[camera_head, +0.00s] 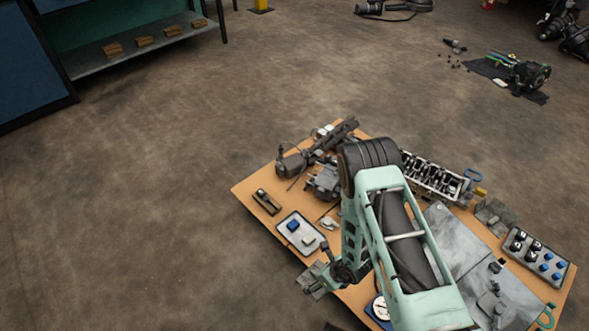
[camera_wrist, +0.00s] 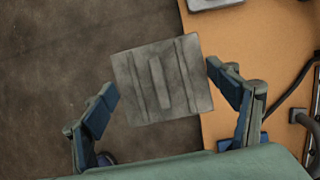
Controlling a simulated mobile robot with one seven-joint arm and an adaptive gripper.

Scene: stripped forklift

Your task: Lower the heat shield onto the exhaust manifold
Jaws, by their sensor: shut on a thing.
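The heat shield, a grey square plate with raised ribs (camera_wrist: 180,95), sits between both fingers of my gripper (camera_wrist: 160,82) in the wrist view. The gripper is shut on its two side edges. Below the plate are the floor and the bench's edge. In the head view my gripper (camera_head: 322,272) holds the grey shield (camera_head: 312,283) at the bench's lower left edge, partly hidden by my arm. I cannot tell for sure which part is the exhaust manifold; a grey cast part (camera_head: 324,183) lies near the bench's middle left, and my arm hides much of the bench.
The wooden bench (camera_head: 247,190) is crowded. It bears a white tray (camera_head: 285,220) with small parts, a cylinder head (camera_head: 435,178), metal sheets (camera_head: 455,245) and a grey tray of sockets (camera_head: 515,250). A dark cable (camera_wrist: 290,88) shows at right in the wrist view. Floor left is clear.

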